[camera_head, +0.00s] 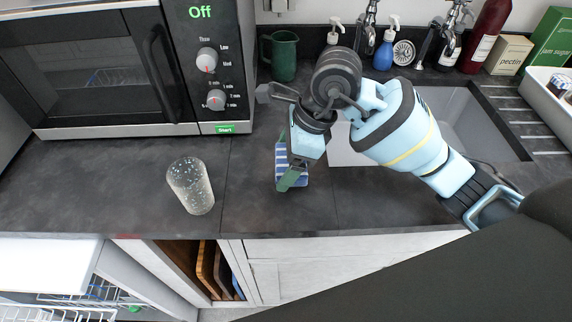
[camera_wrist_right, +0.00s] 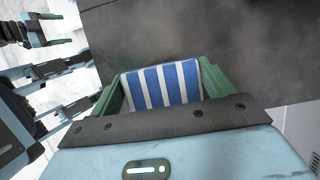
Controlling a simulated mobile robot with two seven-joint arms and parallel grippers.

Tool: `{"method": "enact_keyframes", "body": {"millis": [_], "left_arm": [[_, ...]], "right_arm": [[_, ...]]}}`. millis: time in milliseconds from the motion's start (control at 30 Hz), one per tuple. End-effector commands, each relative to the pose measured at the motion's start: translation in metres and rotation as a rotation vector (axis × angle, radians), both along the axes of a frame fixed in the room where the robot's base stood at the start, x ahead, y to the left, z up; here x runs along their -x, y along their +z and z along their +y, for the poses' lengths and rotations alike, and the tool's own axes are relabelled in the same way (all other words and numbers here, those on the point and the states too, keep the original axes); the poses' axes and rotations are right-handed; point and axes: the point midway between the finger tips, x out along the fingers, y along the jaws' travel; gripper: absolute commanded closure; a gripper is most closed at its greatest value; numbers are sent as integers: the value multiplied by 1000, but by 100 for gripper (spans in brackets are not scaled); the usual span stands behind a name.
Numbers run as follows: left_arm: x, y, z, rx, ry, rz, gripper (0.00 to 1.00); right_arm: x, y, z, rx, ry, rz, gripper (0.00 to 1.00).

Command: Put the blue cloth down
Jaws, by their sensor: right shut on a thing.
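The blue cloth, striped blue and white, shows in the head view (camera_head: 302,177) beside and behind my right gripper's fingers, over the dark worktop. It also shows in the right wrist view (camera_wrist_right: 162,84) between the two green fingers. My right gripper (camera_head: 287,172) points down and is shut on the cloth, close to the worktop surface. I cannot tell whether the cloth touches the worktop. Part of the cloth is hidden by the gripper. My left gripper is not in the head view.
A speckled glass (camera_head: 191,186) stands on the worktop (camera_head: 110,185) left of my right gripper. A microwave (camera_head: 110,70) is at the back left, with a green mug (camera_head: 281,56) beside it. A sink (camera_head: 465,125) lies behind my right arm. The worktop's front edge is close.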

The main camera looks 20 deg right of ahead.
Motion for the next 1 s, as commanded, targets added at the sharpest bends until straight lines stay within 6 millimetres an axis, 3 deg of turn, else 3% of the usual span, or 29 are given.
{"method": "enact_keyframes", "body": {"millis": [200, 467, 833, 867, 1000], "left_arm": [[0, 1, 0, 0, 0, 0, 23], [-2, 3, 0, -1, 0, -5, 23], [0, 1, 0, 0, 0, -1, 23], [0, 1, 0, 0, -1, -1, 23], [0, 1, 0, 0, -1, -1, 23]], "right_arm": [[-10, -1, -3, -1, -3, 1, 37], [-7, -35, -3, 0, -1, 0, 37], [-8, -39, -3, 0, 0, -1, 37], [-8, -40, -3, 0, 0, -1, 17], [-8, -39, -3, 0, -1, -2, 0]]}}
